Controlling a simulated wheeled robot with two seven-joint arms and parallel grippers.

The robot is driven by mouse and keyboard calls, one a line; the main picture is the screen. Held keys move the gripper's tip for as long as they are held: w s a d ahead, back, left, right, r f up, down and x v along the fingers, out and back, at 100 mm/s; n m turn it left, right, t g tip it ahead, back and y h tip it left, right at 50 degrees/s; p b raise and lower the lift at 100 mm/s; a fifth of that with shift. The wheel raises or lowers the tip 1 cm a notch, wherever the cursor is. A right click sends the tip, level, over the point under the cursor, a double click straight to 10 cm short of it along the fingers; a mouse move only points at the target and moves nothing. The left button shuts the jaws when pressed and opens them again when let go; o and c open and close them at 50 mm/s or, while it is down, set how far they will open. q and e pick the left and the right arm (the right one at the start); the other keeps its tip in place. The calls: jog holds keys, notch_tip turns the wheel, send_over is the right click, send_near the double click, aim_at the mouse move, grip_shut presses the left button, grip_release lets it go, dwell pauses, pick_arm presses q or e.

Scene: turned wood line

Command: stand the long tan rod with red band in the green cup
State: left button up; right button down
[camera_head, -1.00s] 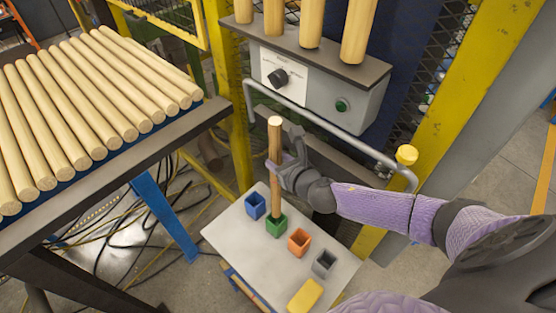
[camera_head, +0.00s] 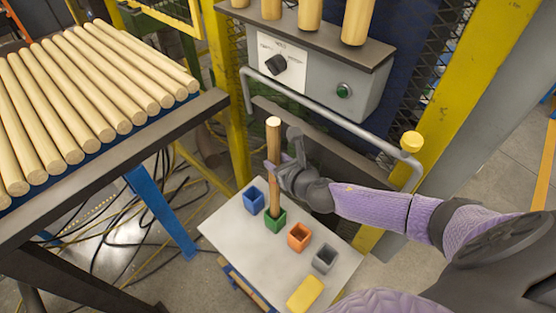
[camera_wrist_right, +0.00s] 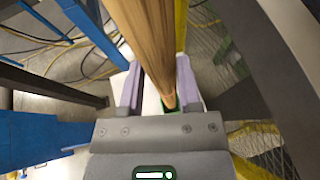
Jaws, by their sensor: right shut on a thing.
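The long tan rod (camera_head: 273,143) stands about upright with its lower end inside the green cup (camera_head: 275,222). I cannot make out its red band clearly in the head view. My right gripper (camera_head: 274,170) is shut on the rod around its middle, above the cup. In the right wrist view the rod (camera_wrist_right: 145,40) runs between the two fingers, and its far end reaches a bit of green at the cup. The cup's inside and the rod's tip are hidden. My left gripper is not in view.
A blue cup (camera_head: 253,200), an orange cup (camera_head: 299,237), a grey cup (camera_head: 325,259) and a yellow block (camera_head: 305,295) share the white board (camera_head: 240,240). A rail (camera_head: 330,122) and control box (camera_head: 330,85) stand behind. A rack of thick rods (camera_head: 80,90) is at left.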

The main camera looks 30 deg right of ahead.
notch_tip(320, 180, down, 6)
jog(key=b, duration=0.4)
jog(key=shift+r, duration=0.2)
dwell(0.4)
jog(key=shift+c, duration=0.4)
grip_release()
jog(key=shift+o, duration=0.4)
